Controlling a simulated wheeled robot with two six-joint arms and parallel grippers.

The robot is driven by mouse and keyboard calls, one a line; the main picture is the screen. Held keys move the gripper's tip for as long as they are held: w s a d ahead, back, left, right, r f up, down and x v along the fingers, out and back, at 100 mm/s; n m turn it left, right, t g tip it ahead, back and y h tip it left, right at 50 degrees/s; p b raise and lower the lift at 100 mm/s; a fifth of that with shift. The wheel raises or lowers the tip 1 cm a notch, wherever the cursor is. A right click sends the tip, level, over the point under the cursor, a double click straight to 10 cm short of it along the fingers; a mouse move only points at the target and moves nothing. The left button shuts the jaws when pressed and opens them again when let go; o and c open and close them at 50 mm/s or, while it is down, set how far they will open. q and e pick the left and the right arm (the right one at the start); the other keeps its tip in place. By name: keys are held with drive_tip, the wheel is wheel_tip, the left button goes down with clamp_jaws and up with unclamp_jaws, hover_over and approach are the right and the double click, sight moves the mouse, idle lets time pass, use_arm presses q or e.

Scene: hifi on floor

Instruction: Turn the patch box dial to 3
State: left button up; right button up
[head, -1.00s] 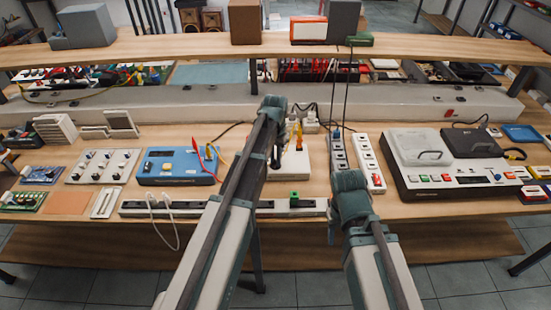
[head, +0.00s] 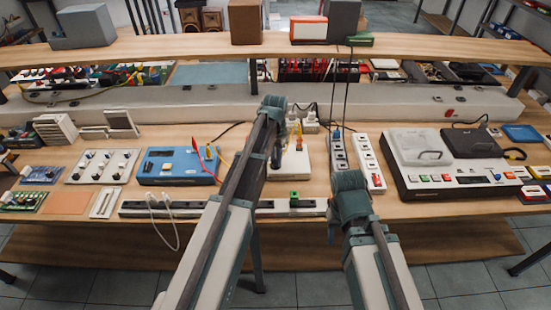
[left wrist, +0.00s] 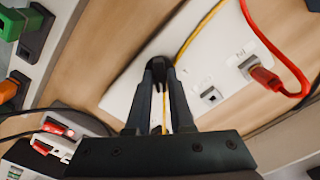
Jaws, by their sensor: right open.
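The white patch box (head: 304,168) lies near the middle of the bench, partly hidden behind my left arm in the head view. In the left wrist view the box (left wrist: 207,65) shows a black dial (left wrist: 160,66) and small sockets. A red cable (left wrist: 262,76) is plugged in, and a yellow cable (left wrist: 197,32) crosses it. My left gripper (left wrist: 160,80) has its two fingertips on either side of the dial's grip, seemingly closed on it. The dial's marks are not readable. My right arm reaches in from below, but its gripper does not show.
White power strips (head: 369,163) stand just right of the patch box. A blue box (head: 175,167) with cables is at the left and a large white console (head: 455,190) at the right.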

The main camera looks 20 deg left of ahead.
use_arm(q)
drive_tip(key=o, duration=0.3)
drive_tip(key=shift+o, duration=0.2)
drive_tip(key=shift+r, duration=0.1)
wheel_tip(320, 180, up, 14)
drive_tip(key=p, duration=1.3)
drive_tip(key=shift+f+p, duration=0.2)
drive_tip(key=shift+p, duration=0.2)
drive_tip(key=s+d+f+b, duration=0.1)
drive_tip(key=s+d, duration=0.3)
drive_tip(key=s, duration=0.4)
drive_tip(key=s+d+f+b, duration=0.2)
drive_tip(key=s+d, duration=0.2)
drive_tip(key=s, duration=0.4)
drive_tip(key=s+d+f+n+y+b, duration=0.1)
drive_tip(key=s+d, duration=0.4)
drive_tip(key=s, duration=0.3)
drive_tip(key=shift+s+f, duration=0.15)
drive_tip(key=shift+s, duration=0.2)
